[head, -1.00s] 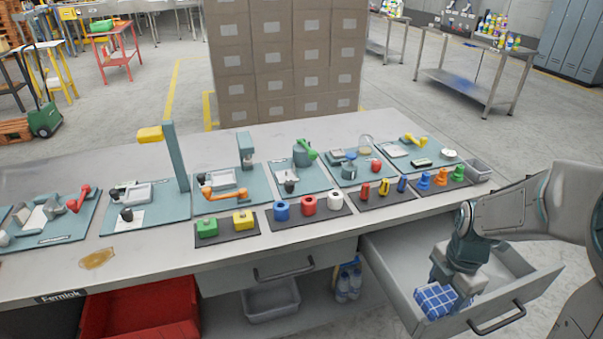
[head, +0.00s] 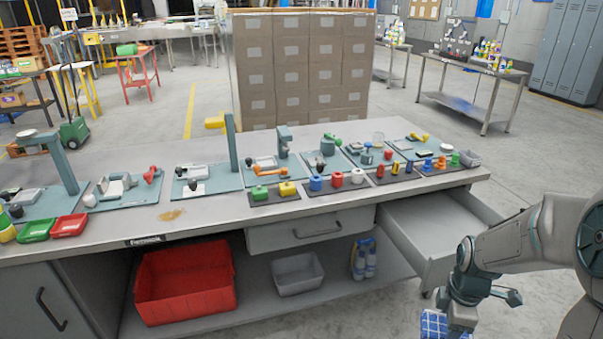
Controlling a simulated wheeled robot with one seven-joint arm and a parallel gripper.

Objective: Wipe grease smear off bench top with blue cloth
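The brownish grease smear (head: 172,214) lies on the grey bench top (head: 240,212), near its front edge on the left half. The blue and white checked cloth (head: 432,325) is at the bottom edge of the head view, at my gripper (head: 452,318). My gripper points down and is shut on the cloth, though the fingertips are partly hidden. Gripper and cloth are in front of the open drawer (head: 425,225), clear of the bench and well to the right of the smear.
Teal boards with fixtures and dark mats with coloured parts fill the back of the bench. Green and red trays (head: 70,225) stand left of the smear. A strip along the front edge is bare. A red bin (head: 185,285) and grey bin (head: 297,273) sit below.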

